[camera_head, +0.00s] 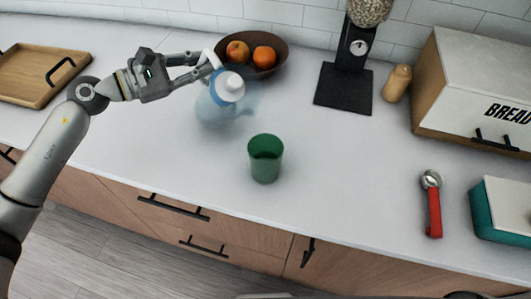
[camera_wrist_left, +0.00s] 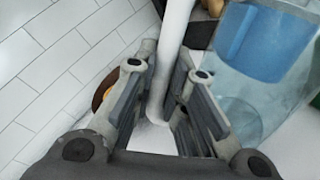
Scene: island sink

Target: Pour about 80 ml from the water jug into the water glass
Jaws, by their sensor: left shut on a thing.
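The water jug (camera_head: 212,112) is clear pale blue with a white lid and a white handle. It is near the back of the white counter, and it looks about upright; I cannot tell if its base touches the counter. My left gripper (camera_head: 204,65) is shut on its white handle. The left wrist view shows the handle (camera_wrist_left: 173,35) between the two fingers (camera_wrist_left: 165,92), with the blue jug (camera_wrist_left: 268,45) to the right. The water glass (camera_head: 265,160), a green tumbler, stands upright to the front right of the jug, apart from it. My right gripper is out of view.
A brown bowl of oranges (camera_head: 277,71) is just behind the jug. A dispenser with a black base (camera_head: 343,92), a wooden shaker (camera_head: 397,82) and a bread box (camera_head: 470,100) stand at the right. A red-handled scoop (camera_head: 434,212) lies front right. A wooden tray (camera_head: 30,90) is far left.

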